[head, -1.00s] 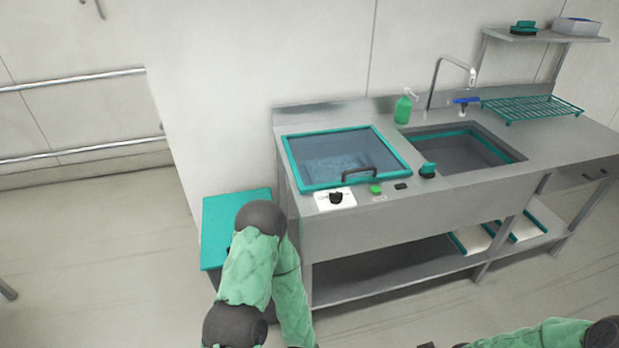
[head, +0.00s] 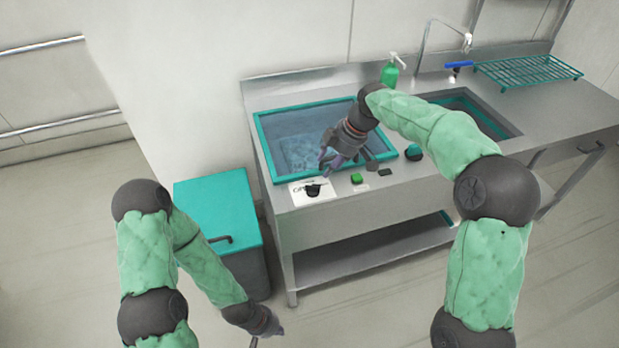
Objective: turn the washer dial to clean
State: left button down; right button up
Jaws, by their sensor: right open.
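The washer is set into the left part of a steel counter, under a teal-framed glass lid (head: 285,118) that is down. Its black dial (head: 313,190) sits on a white plate (head: 300,196) at the counter's front edge. The plate's markings are too small to read. My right gripper (head: 332,168) is open, just above and to the right of the dial, over the lid's front edge; it looks apart from the dial. My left gripper (head: 268,336) hangs low in front of the counter, near the bottom edge; its fingers are too small and cut off to judge.
A green button (head: 356,179) and a small black switch (head: 385,172) are right of the dial. A teal-black knob (head: 413,151), a green spray bottle (head: 389,72), a sink, a tap (head: 466,42) and a teal rack (head: 527,73) stand further right. A teal-lidded bin (head: 215,212) is left of the counter.

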aim_at(313, 189)
jog(key=b+x, duration=0.2)
jog(key=x, duration=0.7)
jog(key=shift+f+b, duration=0.3)
jog(key=shift+f, duration=0.05)
grip_shut()
